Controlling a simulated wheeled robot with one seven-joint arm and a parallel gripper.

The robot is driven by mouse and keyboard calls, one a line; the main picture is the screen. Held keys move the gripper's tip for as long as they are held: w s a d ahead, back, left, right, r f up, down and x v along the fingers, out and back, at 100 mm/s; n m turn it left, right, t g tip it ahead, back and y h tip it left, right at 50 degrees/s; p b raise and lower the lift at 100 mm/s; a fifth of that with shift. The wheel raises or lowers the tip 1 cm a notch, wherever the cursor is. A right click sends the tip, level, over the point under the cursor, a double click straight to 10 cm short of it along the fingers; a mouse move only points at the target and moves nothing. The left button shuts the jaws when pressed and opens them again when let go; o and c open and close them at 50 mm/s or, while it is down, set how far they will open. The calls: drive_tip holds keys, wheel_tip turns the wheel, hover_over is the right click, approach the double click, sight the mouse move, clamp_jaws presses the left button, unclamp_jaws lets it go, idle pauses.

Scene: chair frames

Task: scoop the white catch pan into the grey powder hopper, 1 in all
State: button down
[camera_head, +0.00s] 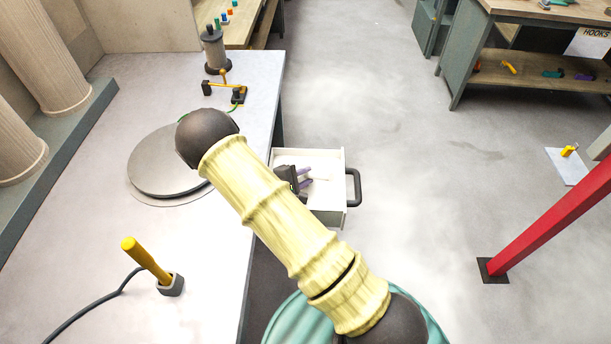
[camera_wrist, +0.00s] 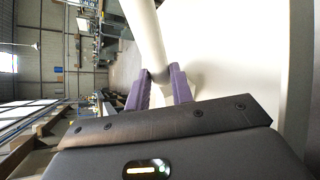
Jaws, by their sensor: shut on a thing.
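A white box-shaped pan (camera_head: 329,216) with a dark handle (camera_head: 354,187) sticks out from the right side of the pale bench, open at the top. I take it for the catch pan. My gripper (camera_head: 306,178) is low over its inside, with purple fingers. In the wrist view the fingers (camera_wrist: 158,88) are shut on a pale round rod (camera_wrist: 143,30); I cannot tell what it belongs to. A broad white surface (camera_wrist: 225,50) lies beside it. A grey cylinder with a dark top (camera_head: 214,50) stands at the bench's back; I cannot tell if it is the hopper.
A grey round plate (camera_head: 165,163) lies on the bench, partly behind my arm. A yellow stick stands in a grey block (camera_head: 172,286) with a dark cable. A yellow and black jointed piece (camera_head: 228,90) is further back. A red post (camera_head: 550,225) stands at right. Open floor lies between.

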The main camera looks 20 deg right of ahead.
idle(0.4)
drive_tip(key=shift+s+a+r+p, duration=0.1)
drive_tip(key=shift+s+a+p, duration=0.05)
drive_tip(key=shift+s+p, duration=0.3)
idle(0.3)
drive_tip(key=shift+a+r+p, duration=0.1)
drive_tip(key=shift+r+p, duration=0.75)
drive_tip(key=shift+p, duration=0.2)
wheel_tip(320, 180, up, 7)
drive_tip(key=p, duration=0.7)
drive_tip(key=shift+p, duration=0.3)
